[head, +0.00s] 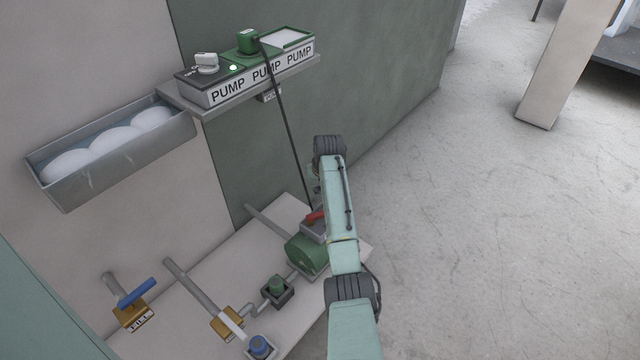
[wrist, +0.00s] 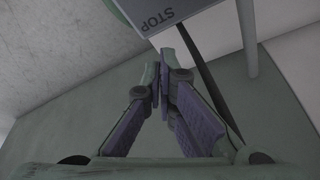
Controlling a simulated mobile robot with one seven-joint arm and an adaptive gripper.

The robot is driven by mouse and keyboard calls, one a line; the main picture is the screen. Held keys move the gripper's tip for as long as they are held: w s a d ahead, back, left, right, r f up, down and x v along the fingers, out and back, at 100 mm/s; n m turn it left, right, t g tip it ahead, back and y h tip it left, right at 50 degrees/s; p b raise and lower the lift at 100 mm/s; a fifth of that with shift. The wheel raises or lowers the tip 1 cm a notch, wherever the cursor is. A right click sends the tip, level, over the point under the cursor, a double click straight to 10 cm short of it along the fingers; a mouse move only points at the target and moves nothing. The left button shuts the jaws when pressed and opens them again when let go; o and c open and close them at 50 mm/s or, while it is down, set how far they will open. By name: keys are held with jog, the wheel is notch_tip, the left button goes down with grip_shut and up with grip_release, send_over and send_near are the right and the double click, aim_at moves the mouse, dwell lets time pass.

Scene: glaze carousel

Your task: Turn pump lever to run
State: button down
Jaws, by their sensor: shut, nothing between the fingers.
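The red lever (head: 315,216) sits on a small grey box beside the green pump (head: 304,254), partly behind my arm in the head view. In the wrist view a grey box face marked STOP (wrist: 158,17) shows at the top; the lever itself is not visible there. My gripper (wrist: 165,58) is shut and empty, its fingertips just below that box face; I cannot tell whether they touch it. In the head view my gripper is mostly hidden by my arm.
A shelf panel marked PUMP (head: 266,74) holds a white knob (head: 206,63), a lit green lamp (head: 233,68) and a green plug (head: 248,41). A black cable (head: 287,125) runs from it to the lever box. A blue FILL lever (head: 137,292) stands lower left.

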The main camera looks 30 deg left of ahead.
aim_at(319, 217)
jog(key=shift+w+a+f, duration=0.15)
jog(key=shift+a+f, duration=0.05)
jog(key=shift+f, duration=0.5)
jog(key=shift+d+f, duration=0.1)
jog(key=shift+f, duration=0.1)
jog(key=shift+s+d+p, duration=0.75)
jog(key=shift+s+d, duration=0.45)
jog(key=shift+d, duration=0.25)
jog(key=shift+s+d+r+m+p, duration=0.1)
jog(key=shift+d+m+p, duration=0.2)
jog(key=shift+m+p, duration=0.55)
jog(key=shift+d+m+t+h+p, duration=0.2)
jog(key=shift+m+t+h+p, duration=0.15)
jog(key=shift+p, duration=0.15)
jog(key=shift+s+d+m+h+p, duration=0.3)
jog(key=shift+d+m+p, duration=0.2)
jog(key=shift+m+p, duration=0.65)
jog(key=shift+s+d+p, duration=0.1)
jog(key=shift+d+p, duration=0.15)
jog(key=shift+p, duration=0.05)
jog(key=shift+d, duration=0.1)
